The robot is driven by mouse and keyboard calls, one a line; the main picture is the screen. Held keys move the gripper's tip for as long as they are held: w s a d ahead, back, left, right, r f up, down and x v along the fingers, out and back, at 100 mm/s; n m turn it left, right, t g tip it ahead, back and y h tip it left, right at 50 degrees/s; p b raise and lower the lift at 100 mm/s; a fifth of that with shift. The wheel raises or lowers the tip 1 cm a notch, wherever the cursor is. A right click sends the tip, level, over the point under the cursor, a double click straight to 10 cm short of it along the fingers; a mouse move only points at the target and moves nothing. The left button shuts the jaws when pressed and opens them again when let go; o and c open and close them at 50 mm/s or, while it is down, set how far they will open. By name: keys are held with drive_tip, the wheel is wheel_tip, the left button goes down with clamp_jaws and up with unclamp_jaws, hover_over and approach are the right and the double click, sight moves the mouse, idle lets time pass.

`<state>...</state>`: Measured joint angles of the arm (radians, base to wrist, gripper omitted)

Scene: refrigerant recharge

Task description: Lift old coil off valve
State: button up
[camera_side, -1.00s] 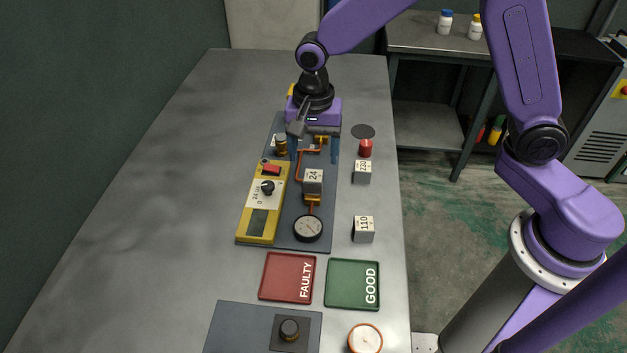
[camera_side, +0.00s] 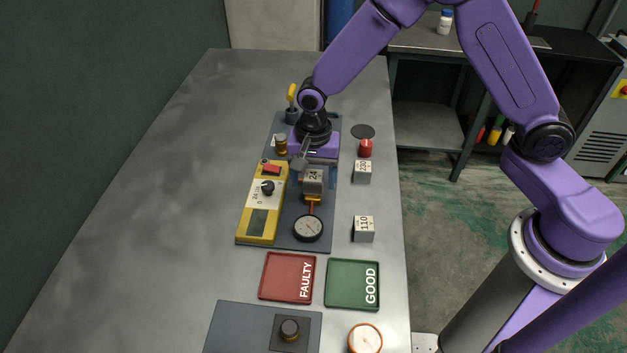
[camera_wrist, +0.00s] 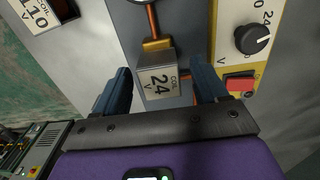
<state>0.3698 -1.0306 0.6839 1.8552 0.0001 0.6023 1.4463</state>
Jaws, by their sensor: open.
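The old coil is a grey block marked 24 V (camera_side: 313,182), seated on the brass valve (camera_side: 313,200) on the grey board. In the wrist view the coil (camera_wrist: 157,80) lies between the two blue fingers of my gripper (camera_wrist: 160,88), with the brass valve part (camera_wrist: 157,45) just beyond it. My gripper is open, with a finger on each side and gaps visible between the fingers and the coil. In the side view my gripper (camera_side: 315,172) is low over the board, just behind the coil, its fingers partly hidden.
A yellow meter (camera_side: 262,205) stands close left of the coil, and a round gauge (camera_side: 308,228) is in front. Coils marked 220 (camera_side: 362,172) and 110 (camera_side: 363,229) stand to the right. Red FAULTY (camera_side: 288,277) and green GOOD (camera_side: 352,284) trays lie nearer the camera.

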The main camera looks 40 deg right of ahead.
drive_tip(key=c, duration=1)
drive_tip(key=shift+r, duration=0.1)
